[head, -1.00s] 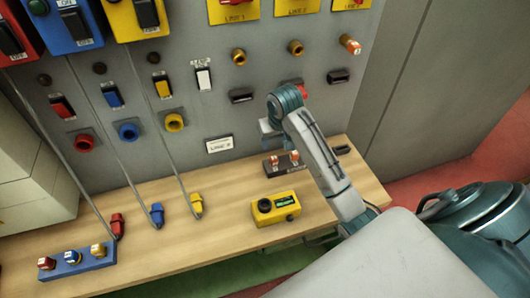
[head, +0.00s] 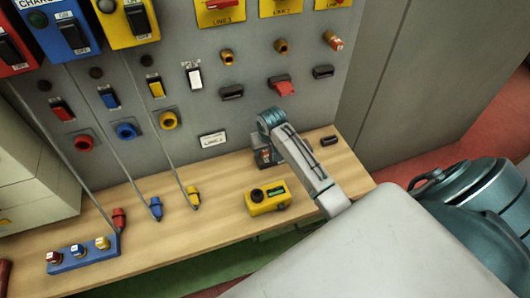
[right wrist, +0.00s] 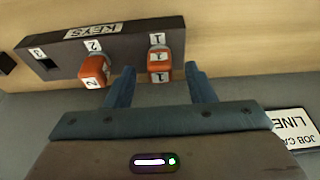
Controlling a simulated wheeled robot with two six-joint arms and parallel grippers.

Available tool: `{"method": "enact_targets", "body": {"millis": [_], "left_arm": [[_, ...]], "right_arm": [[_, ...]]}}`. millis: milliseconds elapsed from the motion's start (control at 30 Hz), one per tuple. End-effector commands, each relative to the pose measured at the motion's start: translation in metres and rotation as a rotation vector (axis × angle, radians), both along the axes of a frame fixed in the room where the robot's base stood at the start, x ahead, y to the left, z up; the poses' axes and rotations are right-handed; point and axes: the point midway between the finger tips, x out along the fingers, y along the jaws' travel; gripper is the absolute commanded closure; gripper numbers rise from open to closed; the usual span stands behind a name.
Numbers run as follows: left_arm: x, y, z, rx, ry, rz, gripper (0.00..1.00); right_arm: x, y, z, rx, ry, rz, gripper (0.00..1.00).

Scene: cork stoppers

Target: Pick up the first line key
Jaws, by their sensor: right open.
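The line 1 key (right wrist: 158,62) is orange with white labels reading 1, and stands in slot 1 of the dark key holder (right wrist: 135,33) marked KEYS. My right gripper (right wrist: 160,70) is open, with its two fingertips on either side of this key and a gap to each. The line 2 key (right wrist: 94,70) stands in slot 2, left of the left finger. Slot 3 is empty. In the head view the holder (head: 262,157) is mostly hidden behind my right arm, and the keys cannot be made out. My left gripper is not in view.
A yellow device (head: 268,198) lies on the wooden bench (head: 225,205) close to my right arm. A grey panel with switches and sockets rises behind. A white label (right wrist: 292,128) shows beside the gripper. A blue block (head: 82,255) stands at far left.

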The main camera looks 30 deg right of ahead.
Motion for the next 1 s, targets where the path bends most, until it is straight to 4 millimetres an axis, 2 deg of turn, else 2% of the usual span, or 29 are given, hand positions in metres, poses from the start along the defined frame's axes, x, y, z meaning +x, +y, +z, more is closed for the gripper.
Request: {"method": "enact_targets", "body": {"millis": [100, 300, 367, 533, 767, 867, 1000], "left_arm": [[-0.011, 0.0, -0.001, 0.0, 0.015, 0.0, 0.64], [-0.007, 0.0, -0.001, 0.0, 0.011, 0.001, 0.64], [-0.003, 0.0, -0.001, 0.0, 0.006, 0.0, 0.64], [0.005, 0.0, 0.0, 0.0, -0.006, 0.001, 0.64], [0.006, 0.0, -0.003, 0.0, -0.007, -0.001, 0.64], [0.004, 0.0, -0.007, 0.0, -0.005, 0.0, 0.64], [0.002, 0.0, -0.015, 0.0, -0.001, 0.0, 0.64]], "right_arm": [[0.0, 0.0, 0.0, 0.0, 0.0, 0.0, 0.51], [0.0, 0.0, 0.0, 0.0, 0.0, 0.0, 0.9], [0.0, 0.0, 0.0, 0.0, 0.0, 0.0, 0.99], [0.0, 0.0, 0.001, 0.0, 0.0, 0.0, 0.99], [0.001, 0.0, 0.007, 0.0, -0.002, 0.0, 0.99], [0.001, 0.0, 0.016, 0.001, -0.004, 0.002, 0.99], [0.002, 0.0, 0.04, -0.002, -0.007, 0.002, 0.99]]}}
